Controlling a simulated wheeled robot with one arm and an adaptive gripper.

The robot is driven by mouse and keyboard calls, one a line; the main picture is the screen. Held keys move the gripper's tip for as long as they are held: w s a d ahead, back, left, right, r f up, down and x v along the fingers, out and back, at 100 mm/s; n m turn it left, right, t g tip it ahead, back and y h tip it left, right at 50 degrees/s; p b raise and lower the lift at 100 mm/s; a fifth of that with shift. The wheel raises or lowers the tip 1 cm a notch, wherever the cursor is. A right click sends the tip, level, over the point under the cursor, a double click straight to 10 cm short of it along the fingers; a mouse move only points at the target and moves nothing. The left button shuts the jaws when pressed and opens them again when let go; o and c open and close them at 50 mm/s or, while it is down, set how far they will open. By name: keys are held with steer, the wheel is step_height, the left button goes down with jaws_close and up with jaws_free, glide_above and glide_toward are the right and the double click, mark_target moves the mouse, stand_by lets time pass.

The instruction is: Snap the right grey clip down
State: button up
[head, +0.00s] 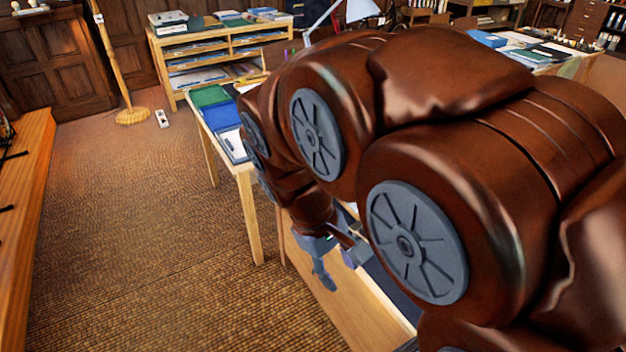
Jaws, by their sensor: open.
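My gripper (326,266) is partly in view below my brown arm, low in the middle of the head view. One grey finger points down, and the jaws are open with nothing seen between them. It is over or beside a light wooden board or desk (345,302), with a dark surface (392,292) beyond its pale edge. My arm hides most of this area. I cannot make out the right grey clip, so I cannot tell how far the gripper is from it or how the clip stands.
A wooden table (246,208) with green and blue folders (211,97) stands behind my gripper. A shelf unit (163,68) with papers is at the back. A wooden bench (32,170) runs along the left edge. The brown carpet (130,240) between is clear.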

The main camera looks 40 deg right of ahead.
steer(key=w+d+f+n+g+h+b, duration=0.1)
steer(key=w+d+f+n+h+b, duration=0.3)
steer(key=w+d, duration=0.65)
steer(key=w+d+f+n+g+h+b, duration=0.1)
steer(key=w+d+n+h+b, duration=0.3)
steer(key=w+d, duration=0.65)
steer(key=w+a+f+n+t+h+b, duration=0.1)
steer(key=w+f+n+t+h+b, duration=0.2)
steer(key=w+f, duration=0.7)
steer(key=w+a+f+n+t+h+b, duration=0.1)
steer(key=w+f+n+h+b, duration=0.5)
steer(key=w, duration=0.8)
steer(key=shift+m+y, duration=0.5)
steer(key=shift+y, duration=0.3)
steer(key=shift+s+d+f+p, duration=0.15)
steer(key=shift+d+p, duration=0.65)
steer(key=shift+d, duration=1.1)
steer(key=shift+s+d+f+p, duration=0.1)
steer(key=shift+s+d+p, duration=0.15)
steer(key=shift+d+p, duration=1.05)
steer(key=shift+d+b, duration=0.55)
jaws_close()
